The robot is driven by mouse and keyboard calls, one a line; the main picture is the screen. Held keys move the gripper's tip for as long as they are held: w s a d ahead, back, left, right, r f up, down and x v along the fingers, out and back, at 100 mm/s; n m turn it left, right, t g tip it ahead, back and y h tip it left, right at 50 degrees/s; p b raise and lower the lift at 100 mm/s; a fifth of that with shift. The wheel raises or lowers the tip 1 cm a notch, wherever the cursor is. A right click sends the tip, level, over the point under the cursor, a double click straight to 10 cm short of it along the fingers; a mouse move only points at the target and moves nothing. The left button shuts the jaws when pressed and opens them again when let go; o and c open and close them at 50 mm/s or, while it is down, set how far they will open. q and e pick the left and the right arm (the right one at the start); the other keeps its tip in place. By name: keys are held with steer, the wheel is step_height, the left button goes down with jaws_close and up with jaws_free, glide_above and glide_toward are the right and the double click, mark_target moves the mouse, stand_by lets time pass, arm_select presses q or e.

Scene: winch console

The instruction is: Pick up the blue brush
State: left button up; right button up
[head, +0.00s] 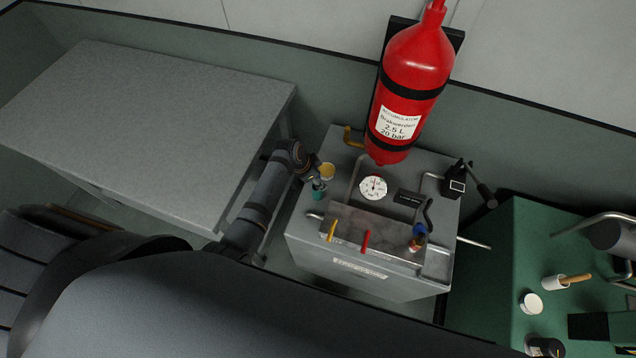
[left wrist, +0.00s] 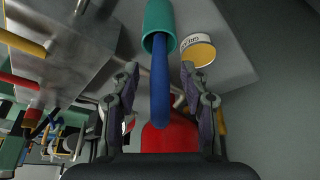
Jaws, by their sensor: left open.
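The blue brush (left wrist: 160,85) shows in the left wrist view as a long blue handle coming out of a teal cup (left wrist: 158,18). Its other end is hidden inside the cup. My left gripper (left wrist: 160,75) is open, with one finger on each side of the handle and gaps visible between. In the head view the teal cup (head: 319,194) stands at the left side of the grey console, and my left gripper (head: 316,178) is right at it. The brush is hard to make out there. My right gripper is not in view.
A tin with yellow contents (head: 327,170) stands close behind the cup; it also shows in the left wrist view (left wrist: 198,52). A gauge (head: 373,188), yellow lever (head: 332,230) and red lever (head: 366,241) are on the console (head: 310,225). A red accumulator (head: 410,75) rises behind.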

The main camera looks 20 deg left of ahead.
arm_select(q)
jaws_close()
steer(key=shift+r, duration=0.1)
